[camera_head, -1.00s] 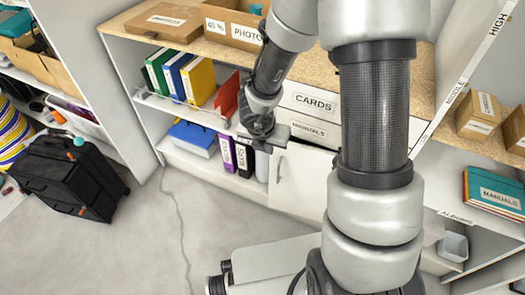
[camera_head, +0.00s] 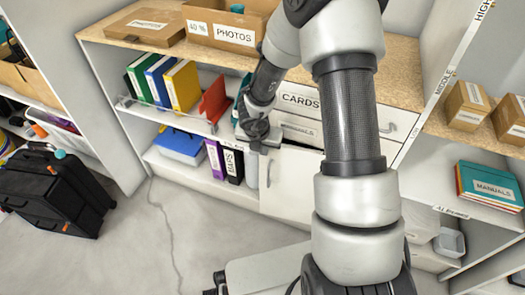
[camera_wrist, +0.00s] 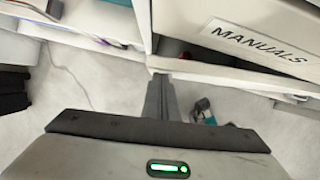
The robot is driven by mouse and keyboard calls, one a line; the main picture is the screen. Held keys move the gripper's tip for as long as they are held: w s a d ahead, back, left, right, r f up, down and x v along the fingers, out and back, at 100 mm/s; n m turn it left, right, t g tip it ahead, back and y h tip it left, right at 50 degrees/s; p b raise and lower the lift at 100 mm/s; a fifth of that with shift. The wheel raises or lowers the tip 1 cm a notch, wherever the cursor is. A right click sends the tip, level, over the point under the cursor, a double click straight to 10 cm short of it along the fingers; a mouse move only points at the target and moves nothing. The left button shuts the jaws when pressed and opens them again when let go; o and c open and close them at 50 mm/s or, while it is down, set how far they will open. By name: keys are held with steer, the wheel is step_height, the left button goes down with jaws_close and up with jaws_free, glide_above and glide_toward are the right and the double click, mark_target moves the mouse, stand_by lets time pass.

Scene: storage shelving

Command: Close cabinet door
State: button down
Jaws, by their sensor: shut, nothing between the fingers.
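The white cabinet door (camera_head: 297,185) is below the drawers in the head view. It looks ajar, with a dark gap above its top edge, and its grey handle (camera_head: 267,173) is near its left side. My gripper (camera_head: 266,145) is at the door's upper left, just above the handle. In the wrist view my gripper's dark fingers (camera_wrist: 160,97) are together and empty. They are by the left end of a white edge (camera_wrist: 225,75), seemingly the door's top. I cannot tell whether they touch it. The MANUALS drawer front (camera_wrist: 262,40) is at the upper right there.
Left of the door, binders (camera_head: 222,160) and a blue box (camera_head: 181,144) fill the lower shelf. The CARDS drawer (camera_head: 300,99) is above. A black case (camera_head: 55,190) stands on the floor at left. Open floor lies in front of the cabinet.

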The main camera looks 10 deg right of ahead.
steer(key=shift+w+d+m+p, duration=0.2)
steer(key=shift+w+d+p, duration=0.15)
steer(key=shift+w+p, duration=0.25)
steer(key=shift+w+d+m+p, duration=0.2)
steer(key=shift+w+d+p, duration=0.1)
steer(key=shift+w+p, duration=0.25)
